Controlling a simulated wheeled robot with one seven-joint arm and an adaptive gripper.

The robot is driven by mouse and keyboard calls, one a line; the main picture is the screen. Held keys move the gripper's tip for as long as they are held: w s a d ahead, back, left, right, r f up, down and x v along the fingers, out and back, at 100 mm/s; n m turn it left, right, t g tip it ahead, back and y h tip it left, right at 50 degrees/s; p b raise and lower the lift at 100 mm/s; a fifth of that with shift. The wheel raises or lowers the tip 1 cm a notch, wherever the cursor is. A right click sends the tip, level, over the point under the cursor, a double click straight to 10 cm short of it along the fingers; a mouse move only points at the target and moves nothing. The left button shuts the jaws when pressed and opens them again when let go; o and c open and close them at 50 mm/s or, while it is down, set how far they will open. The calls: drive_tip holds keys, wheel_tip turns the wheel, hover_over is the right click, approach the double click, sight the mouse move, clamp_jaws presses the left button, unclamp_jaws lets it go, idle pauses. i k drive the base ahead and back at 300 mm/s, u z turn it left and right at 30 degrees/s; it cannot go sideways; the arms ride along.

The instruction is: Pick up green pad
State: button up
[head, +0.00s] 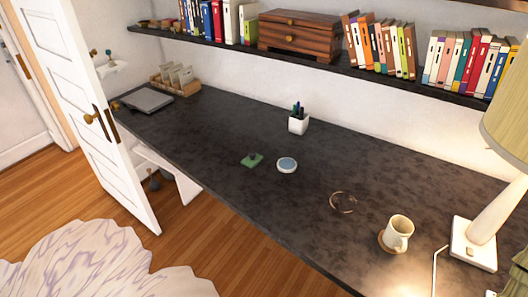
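The green pad (247,163) is small and flat and lies on the dark desk (215,150), near its front edge and left of the middle. A small dark thing (253,156) sits on it or is part of it; I cannot tell which. A round blue-and-white disc (287,165) lies just to the right of the pad, apart from it. My gripper is not in this view.
A pen cup (298,124) stands behind the pad. A thin ring-shaped item (342,202), a mug (398,232) and a lamp (480,235) are to the right. A laptop (147,100) is at the far left. A shelf (340,68) with books hangs above. An open door (95,115) stands at left.

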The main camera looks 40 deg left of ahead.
sight(251, 161)
drive_tip(key=z, duration=0.05)
drive_tip(key=i, duration=0.2)
drive_tip(key=u, duration=1)
